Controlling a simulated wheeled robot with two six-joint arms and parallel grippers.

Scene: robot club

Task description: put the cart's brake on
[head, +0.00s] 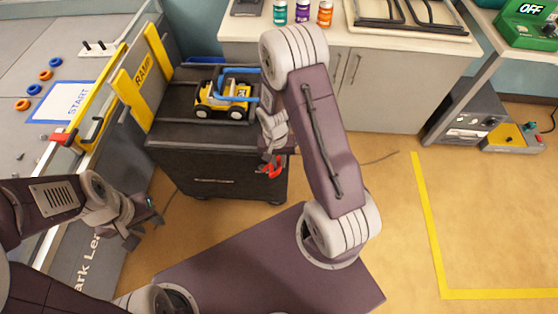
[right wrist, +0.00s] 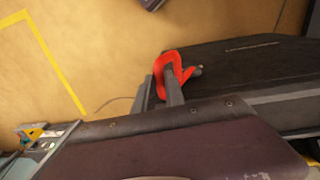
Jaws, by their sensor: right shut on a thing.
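The black cart (head: 220,172) stands beside the grey field table, with flat dark boards on its top. A red brake lever (head: 271,170) sits at the cart's near right corner; it also shows in the right wrist view (right wrist: 168,62). My right gripper (head: 277,155) reaches down at that corner. In the right wrist view its fingers (right wrist: 160,95) are shut on the red lever, which partly hides between them. My left gripper (head: 148,212) is empty, low in front of the field table, away from the cart; its finger gap is unclear.
A yellow toy vehicle (head: 222,98) with a blue part rides on the cart. A yellow RAMP board (head: 145,80) stands close to its left. A white counter (head: 400,40) with bottles is behind. Open floor (head: 390,240) with yellow tape lies right.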

